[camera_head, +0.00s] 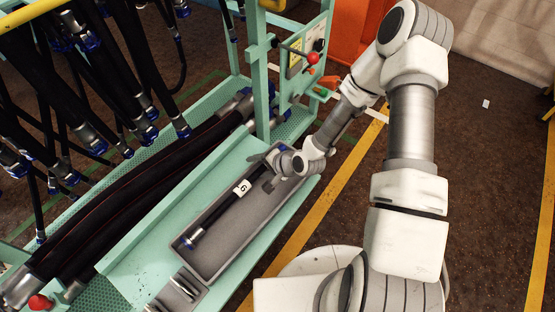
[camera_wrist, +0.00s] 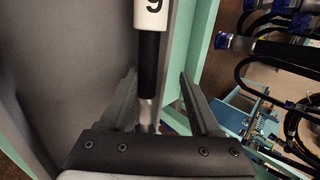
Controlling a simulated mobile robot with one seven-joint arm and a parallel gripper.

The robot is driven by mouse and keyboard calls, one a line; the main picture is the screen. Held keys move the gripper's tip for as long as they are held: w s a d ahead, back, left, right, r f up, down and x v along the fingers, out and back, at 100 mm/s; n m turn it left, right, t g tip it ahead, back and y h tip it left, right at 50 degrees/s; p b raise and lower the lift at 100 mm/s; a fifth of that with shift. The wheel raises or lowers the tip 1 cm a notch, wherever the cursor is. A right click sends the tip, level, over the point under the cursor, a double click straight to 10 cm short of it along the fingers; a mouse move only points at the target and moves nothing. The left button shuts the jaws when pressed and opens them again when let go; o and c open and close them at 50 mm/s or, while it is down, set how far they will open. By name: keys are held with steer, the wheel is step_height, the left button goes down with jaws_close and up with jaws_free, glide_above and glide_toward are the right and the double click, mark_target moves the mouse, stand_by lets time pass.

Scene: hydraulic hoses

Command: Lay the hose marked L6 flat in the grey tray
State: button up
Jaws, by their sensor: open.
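A short black hose (camera_head: 215,216) with a white label lies along the grey tray (camera_head: 228,247). The label reads as L6 or 6, not fully legible; in the wrist view the label (camera_wrist: 150,14) appears upside down. The hose's lower end has a blue-ringed metal fitting. Its upper end is partly hidden by my gripper (camera_head: 270,165). In the wrist view my gripper (camera_wrist: 157,76) is open, with the hose's black end (camera_wrist: 148,60) and metal fitting between its two fingers. I cannot tell whether the fingers touch the hose.
A green rack with several hanging black hoses (camera_head: 130,70) stands at the left. Thick hoses (camera_head: 130,195) lie in a trough beside the tray. A small compartment with metal parts (camera_head: 180,288) sits below the tray. A post with a red-knobbed control panel (camera_head: 305,55) rises behind my gripper.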

steer(key=p+v, duration=0.3)
steer(key=v, duration=1)
steer(key=shift+r, duration=0.45)
steer(key=shift+s+d, duration=0.1)
steer(key=shift+s, duration=0.05)
